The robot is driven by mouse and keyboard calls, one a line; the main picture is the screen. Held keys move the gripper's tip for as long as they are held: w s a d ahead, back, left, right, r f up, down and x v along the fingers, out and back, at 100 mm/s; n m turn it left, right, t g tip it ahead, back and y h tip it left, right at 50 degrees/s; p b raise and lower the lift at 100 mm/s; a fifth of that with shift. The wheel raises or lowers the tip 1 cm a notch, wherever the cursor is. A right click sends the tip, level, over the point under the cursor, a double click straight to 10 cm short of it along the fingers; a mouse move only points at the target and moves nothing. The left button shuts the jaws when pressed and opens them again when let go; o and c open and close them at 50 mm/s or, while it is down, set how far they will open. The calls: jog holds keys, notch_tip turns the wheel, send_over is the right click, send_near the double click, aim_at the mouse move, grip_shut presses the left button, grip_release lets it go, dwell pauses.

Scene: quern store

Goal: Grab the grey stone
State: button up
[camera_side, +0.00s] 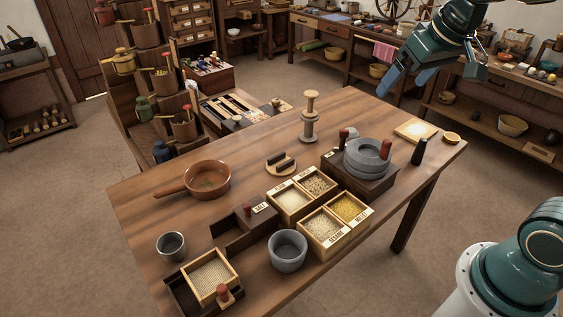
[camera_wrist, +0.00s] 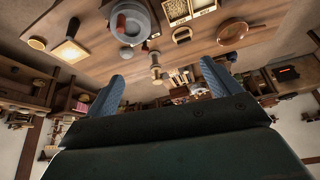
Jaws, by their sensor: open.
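The round grey stone (camera_side: 362,162) lies flat on a dark wooden block (camera_side: 338,179) toward the right side of the table. It looks like stacked discs, and a red handle (camera_side: 386,150) stands at its right. The stone (camera_wrist: 142,24) also shows at the top of the wrist view. My gripper (camera_side: 409,82) is high above and beyond the table's far right edge, well apart from the stone. In the wrist view its two blue fingers (camera_wrist: 160,88) are spread wide with nothing between them.
Grain boxes (camera_side: 322,226) stand in front of the stone. A pale wooden spindle (camera_side: 309,120) stands behind it, left. A grey pot (camera_side: 288,264) and brown pan (camera_side: 207,180) are further left.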

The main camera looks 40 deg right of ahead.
jog(key=w+d+f+m, duration=0.1)
jog(key=w+d+f, duration=0.3)
jog(key=w, duration=0.6)
jog(key=m+g+h, duration=0.1)
jog(key=m+h, duration=0.1)
jog(key=m, duration=0.2)
send_over(352, 132)
jog(key=s+a, duration=0.3)
jog(key=s, duration=0.1)
notch_tip(352, 132, down, 22)
jog(key=shift+d+f, duration=0.1)
jog(key=shift+d, duration=0.1)
jog(key=shift+x, duration=4.25)
jog(key=shift+s+f, duration=0.1)
jog(key=shift+f, duration=0.05)
jog(key=shift+x, duration=2.5)
jog(key=shift+s+a+f, duration=0.1)
jog(key=shift+a, duration=0.05)
